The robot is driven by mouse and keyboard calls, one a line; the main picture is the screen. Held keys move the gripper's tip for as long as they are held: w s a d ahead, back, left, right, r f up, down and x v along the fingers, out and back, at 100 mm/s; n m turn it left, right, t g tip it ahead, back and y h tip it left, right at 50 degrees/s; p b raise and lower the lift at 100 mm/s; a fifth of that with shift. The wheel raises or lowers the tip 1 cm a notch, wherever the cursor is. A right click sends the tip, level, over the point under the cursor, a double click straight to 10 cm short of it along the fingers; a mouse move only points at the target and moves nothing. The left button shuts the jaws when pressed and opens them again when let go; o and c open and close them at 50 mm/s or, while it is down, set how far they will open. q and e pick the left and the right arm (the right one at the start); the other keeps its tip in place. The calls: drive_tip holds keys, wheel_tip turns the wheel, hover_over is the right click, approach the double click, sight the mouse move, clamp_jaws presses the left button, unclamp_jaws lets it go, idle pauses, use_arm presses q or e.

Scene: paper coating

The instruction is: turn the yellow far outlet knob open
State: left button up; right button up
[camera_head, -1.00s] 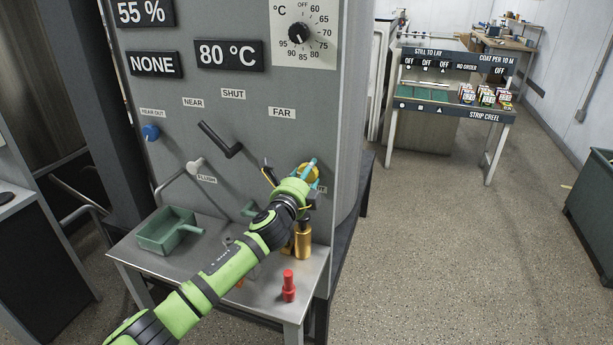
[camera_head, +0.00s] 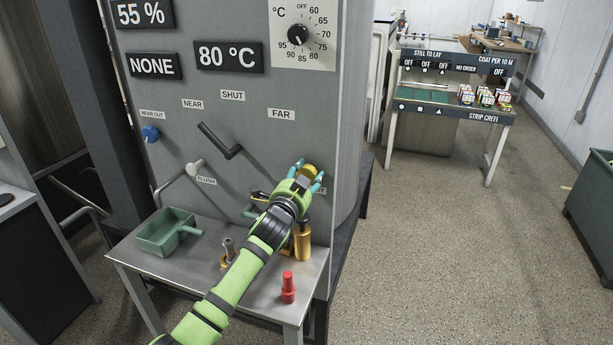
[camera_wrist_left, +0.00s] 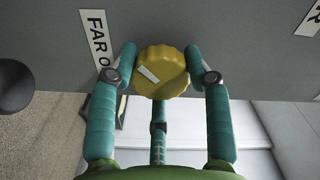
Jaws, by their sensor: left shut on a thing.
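The yellow far outlet knob (camera_head: 310,171) is on the right part of the grey machine front, below the FAR label (camera_head: 281,114). In the left wrist view the knob (camera_wrist_left: 162,72) is round with a scalloped rim and a pale pointer mark, set slantwise. My left gripper (camera_head: 308,177) is at the knob. In the wrist view its teal fingers (camera_wrist_left: 163,68) stand on either side of the knob and are shut on it. A third finger reaches up below it. My right gripper does not show.
A steel shelf (camera_head: 250,297) below holds a green tray (camera_head: 168,232), brass cylinders (camera_head: 302,243) and a red bottle (camera_head: 288,287). A blue knob (camera_head: 150,133) and a black lever (camera_head: 220,142) are on the panel to the left.

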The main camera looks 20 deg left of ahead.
use_arm(q)
drive_tip(key=shift+a+n, duration=0.2)
drive_tip(key=shift+n, duration=1.4)
drive_tip(key=shift+f, duration=0.1)
drive_tip(key=o, duration=1.2)
drive_tip(key=shift+c, duration=0.2)
drive_tip(key=s, duration=1.2)
drive_tip(key=shift+a, duration=0.25)
